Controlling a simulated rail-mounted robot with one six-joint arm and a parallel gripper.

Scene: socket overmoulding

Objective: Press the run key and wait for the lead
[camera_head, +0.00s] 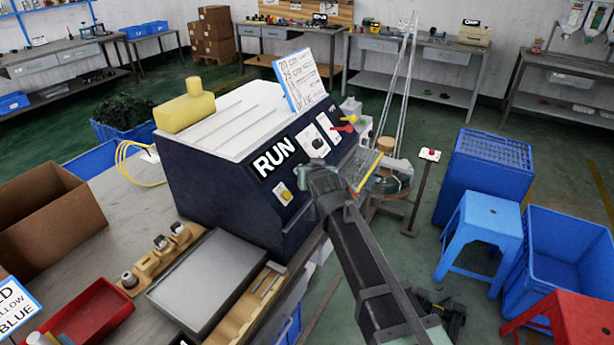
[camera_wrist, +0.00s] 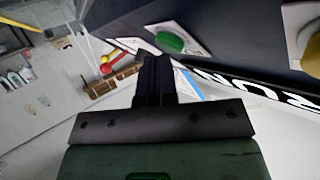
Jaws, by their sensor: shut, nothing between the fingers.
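The dark blue machine (camera_head: 215,170) stands on the table, with a white RUN label (camera_head: 274,158) on its sloped front. The label also shows in the wrist view (camera_wrist: 262,90). A green key (camera_wrist: 170,42) on a pale plate is in the wrist view, just beyond my fingertips; I cannot tell whether they touch it. A yellow button (camera_head: 285,195) sits below the label, and a yellow one shows in the wrist view (camera_wrist: 313,55). My gripper (camera_head: 312,168) is shut and empty in front of the panel, also in the wrist view (camera_wrist: 155,62). No lead is clearly visible.
A grey tray (camera_head: 207,280), a wooden holder (camera_head: 160,258) and a red bin (camera_head: 92,312) lie on the table. Blue crates (camera_head: 487,175) and stools stand at right.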

